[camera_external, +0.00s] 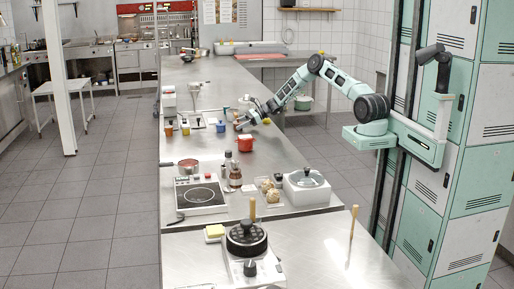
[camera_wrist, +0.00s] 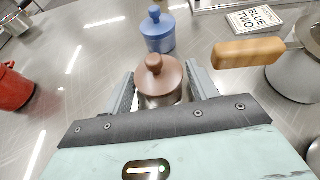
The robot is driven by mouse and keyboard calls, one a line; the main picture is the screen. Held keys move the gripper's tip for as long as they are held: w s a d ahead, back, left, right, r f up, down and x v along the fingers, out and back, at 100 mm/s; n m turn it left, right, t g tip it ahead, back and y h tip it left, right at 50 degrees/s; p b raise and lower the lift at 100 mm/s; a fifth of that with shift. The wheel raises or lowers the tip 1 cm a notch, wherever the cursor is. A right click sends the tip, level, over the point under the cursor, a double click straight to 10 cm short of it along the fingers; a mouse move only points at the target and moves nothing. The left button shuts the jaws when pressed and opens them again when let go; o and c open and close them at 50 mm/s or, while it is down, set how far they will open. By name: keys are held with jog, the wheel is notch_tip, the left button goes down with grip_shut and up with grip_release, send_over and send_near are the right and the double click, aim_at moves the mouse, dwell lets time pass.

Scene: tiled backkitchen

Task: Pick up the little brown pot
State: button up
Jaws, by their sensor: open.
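The little brown pot (camera_wrist: 161,78), with a round-knobbed lid, stands upright on the steel counter in the wrist view. My gripper (camera_wrist: 160,88) is open, with one finger on each side of the pot. I cannot tell whether either finger touches it. The lower part of the pot is hidden behind the gripper body. In the external view my gripper (camera_external: 246,120) is low over the counter, behind the red pot; the brown pot cannot be clearly made out there.
A similar blue pot (camera_wrist: 158,30) stands just beyond the brown one. A red pot (camera_wrist: 13,88) is at the left. A saucepan with a wooden handle (camera_wrist: 250,52) is at the right, near a small "BLUE TWO" sign (camera_wrist: 254,19). Counter between them is bare.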

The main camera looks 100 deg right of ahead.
jog(key=shift+w+f, duration=0.2)
jog(key=shift+w, duration=0.2)
grip_shut()
